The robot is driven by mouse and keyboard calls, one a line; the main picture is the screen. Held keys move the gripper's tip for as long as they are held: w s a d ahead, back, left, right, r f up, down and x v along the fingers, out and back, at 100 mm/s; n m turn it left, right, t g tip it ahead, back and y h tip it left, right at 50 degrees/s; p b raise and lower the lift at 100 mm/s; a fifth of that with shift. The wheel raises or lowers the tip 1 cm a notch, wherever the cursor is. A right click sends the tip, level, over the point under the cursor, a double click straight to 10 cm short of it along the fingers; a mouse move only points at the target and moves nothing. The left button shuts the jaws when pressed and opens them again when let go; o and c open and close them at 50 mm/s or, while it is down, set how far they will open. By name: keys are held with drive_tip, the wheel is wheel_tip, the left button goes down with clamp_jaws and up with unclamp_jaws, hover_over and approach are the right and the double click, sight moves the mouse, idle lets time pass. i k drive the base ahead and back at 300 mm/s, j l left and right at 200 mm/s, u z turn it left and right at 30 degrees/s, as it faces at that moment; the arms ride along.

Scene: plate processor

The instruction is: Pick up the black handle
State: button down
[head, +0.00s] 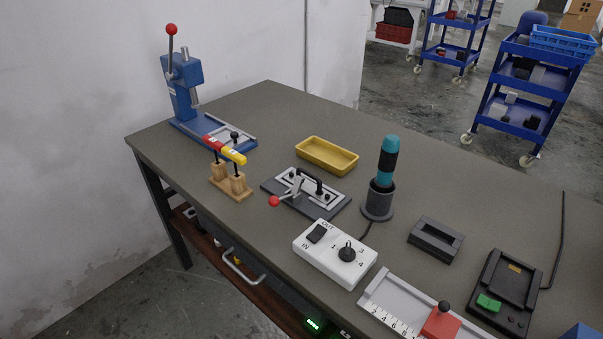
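A black arched handle (309,180) stands on a flat plate fixture (329,208) near the middle of the table. The fixture has a dark base and a light metal plate with black knobs. A toggle clamp with a red ball tip (274,201) sits at the fixture's front left, close to the handle. The clamp partly overlaps the handle in this view, so I cannot tell whether they touch. My gripper is not in view.
A yellow tray (327,156) lies behind the fixture. A teal and black tool (387,163) stands upright in a dark holder to the right. A white switch box (335,254) is in front. A wooden stand (231,182) and blue press (181,88) are left.

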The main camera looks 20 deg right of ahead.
sight(317, 191)
drive_tip(key=i+j+z, duration=0.2)
drive_tip(key=i+z, duration=0.2)
drive_tip(key=i+j+z, duration=0.35)
drive_tip(key=k+l, duration=0.05)
drive_tip(key=k, duration=0.05)
